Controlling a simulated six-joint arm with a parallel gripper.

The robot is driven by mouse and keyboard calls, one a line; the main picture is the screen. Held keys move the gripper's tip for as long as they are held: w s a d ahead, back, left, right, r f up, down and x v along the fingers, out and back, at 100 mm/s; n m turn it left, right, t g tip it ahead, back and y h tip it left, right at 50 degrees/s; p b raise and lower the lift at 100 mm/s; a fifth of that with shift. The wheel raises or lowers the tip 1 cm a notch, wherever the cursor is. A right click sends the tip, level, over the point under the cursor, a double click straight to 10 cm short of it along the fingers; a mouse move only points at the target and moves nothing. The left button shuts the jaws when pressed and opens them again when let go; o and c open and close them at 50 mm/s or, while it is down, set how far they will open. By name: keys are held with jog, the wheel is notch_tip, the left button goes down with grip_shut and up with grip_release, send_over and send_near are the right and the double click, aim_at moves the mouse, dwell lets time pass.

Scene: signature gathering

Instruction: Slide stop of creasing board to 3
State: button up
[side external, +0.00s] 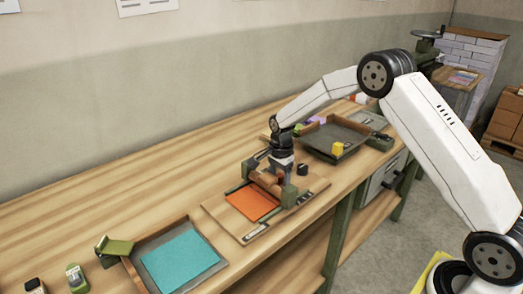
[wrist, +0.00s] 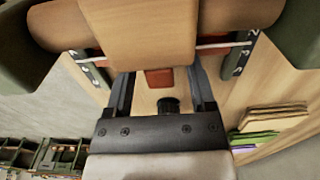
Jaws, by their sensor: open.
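The creasing board (side external: 232,222) is a pale wooden board on the bench with an orange sheet (side external: 252,204) on it. A brown roller and wooden block (side external: 266,181) stand across it between green posts; the block (wrist: 150,35) also fills the top of the wrist view. A thin pale rod (wrist: 215,44) runs across there, with dark marked scales (wrist: 236,62) at both sides. I cannot tell which part is the stop, or read its setting. My gripper (side external: 278,172) is low over the board's far part. Its jaws (wrist: 161,80) are open, near the block; contact is unclear.
A black knob (side external: 302,169) stands right of my gripper. A tray with a teal sheet (side external: 180,261) and green tools (side external: 115,247) lie at front left.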

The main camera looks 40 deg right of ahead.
grip_shut()
dwell(1.4)
